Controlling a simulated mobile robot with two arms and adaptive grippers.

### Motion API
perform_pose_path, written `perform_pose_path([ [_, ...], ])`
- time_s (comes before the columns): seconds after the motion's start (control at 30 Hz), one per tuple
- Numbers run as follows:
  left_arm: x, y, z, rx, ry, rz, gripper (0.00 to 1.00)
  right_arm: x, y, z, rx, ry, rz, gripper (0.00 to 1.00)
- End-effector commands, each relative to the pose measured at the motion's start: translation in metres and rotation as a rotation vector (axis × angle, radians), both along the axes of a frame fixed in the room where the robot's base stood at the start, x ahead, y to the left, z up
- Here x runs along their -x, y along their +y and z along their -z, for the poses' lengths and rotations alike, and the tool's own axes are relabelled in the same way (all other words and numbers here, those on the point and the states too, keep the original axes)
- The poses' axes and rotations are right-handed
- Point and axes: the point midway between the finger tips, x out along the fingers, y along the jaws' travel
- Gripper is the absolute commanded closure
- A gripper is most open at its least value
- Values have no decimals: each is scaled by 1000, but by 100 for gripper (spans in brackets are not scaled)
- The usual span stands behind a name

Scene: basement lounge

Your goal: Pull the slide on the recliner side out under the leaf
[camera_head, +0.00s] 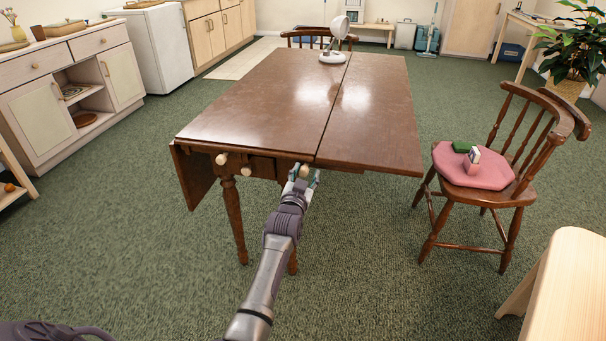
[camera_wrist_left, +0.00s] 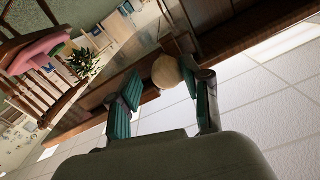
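The brown drop-leaf table (camera_head: 275,105) stands in the middle of the head view. Its right leaf (camera_head: 375,120) is up and level; its left leaf (camera_head: 193,178) hangs down. Pale round knobs show under the near edge: a left knob (camera_head: 222,158), a second knob (camera_head: 246,171) and a right knob (camera_head: 304,171) near the leaf seam. My left gripper (camera_head: 304,178) is at the right knob. In the left wrist view this knob (camera_wrist_left: 166,72) sits between the green-padded fingertips, with a gap on one side. The slide itself is not clearly visible. My right gripper is out of view.
A wooden chair (camera_head: 500,140) with a pink cushion (camera_head: 470,170) stands right of the table. A pale wooden stool (camera_head: 570,290) is at the lower right. A white lamp (camera_head: 335,40) stands on the tabletop's far end. Green carpet is clear in front.

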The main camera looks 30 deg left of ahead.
Motion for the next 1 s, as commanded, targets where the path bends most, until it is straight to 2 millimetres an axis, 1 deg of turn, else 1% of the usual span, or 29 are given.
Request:
perform_pose_path([
  [0.3, 1, 2, 0, -1, -1, -3, 45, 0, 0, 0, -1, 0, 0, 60],
  [0.43, 9, 0, 0, -1, 0, -3, 45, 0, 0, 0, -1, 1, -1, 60],
  [0.57, 29, -5, 1, -1, 0, -3, 45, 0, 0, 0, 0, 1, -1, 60],
  [0.8, 79, -18, 1, 0, 2, -1, 45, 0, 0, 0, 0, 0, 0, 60],
  [0.9, 96, -22, 1, 0, 1, -1, 45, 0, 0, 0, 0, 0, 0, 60],
  [1.0, 108, -25, 1, -1, 1, -1, 45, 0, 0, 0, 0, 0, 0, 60],
])
